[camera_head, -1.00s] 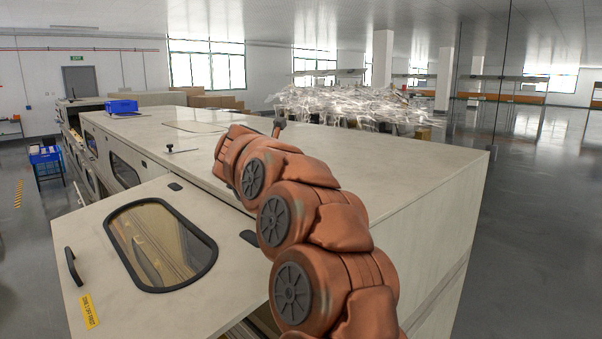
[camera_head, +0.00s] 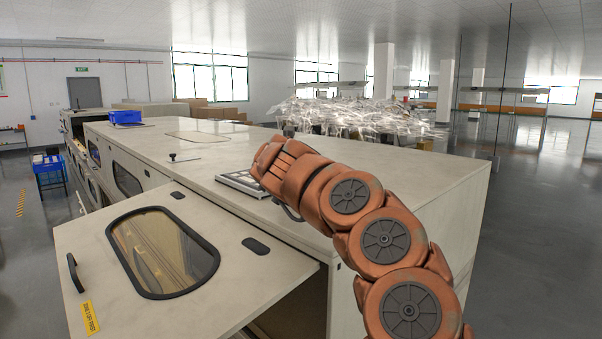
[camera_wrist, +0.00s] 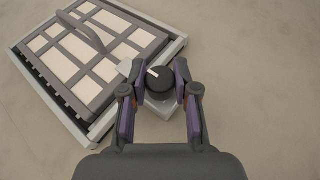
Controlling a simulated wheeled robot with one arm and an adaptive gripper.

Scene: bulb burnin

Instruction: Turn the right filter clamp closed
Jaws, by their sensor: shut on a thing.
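The filter (camera_wrist: 92,50) is a panel of pale cells in a dark grid with an arched handle, seated in a grey frame (camera_wrist: 22,62) in the wrist view. The clamp knob (camera_wrist: 160,80) is round and black with a white pointer line aimed up and left. It stands beside the frame's right corner, and a pale tab (camera_wrist: 124,68) extends left from it toward the frame. My gripper (camera_wrist: 160,82) is shut on the knob, one finger on each side. In the head view the filter (camera_head: 236,181) shows partly left of my arm. My gripper and the knob are hidden there.
The filter sits on the pale top of a long cabinet (camera_head: 420,180). A raised lid with a dark-rimmed window (camera_head: 70,225) stands open at the front left.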

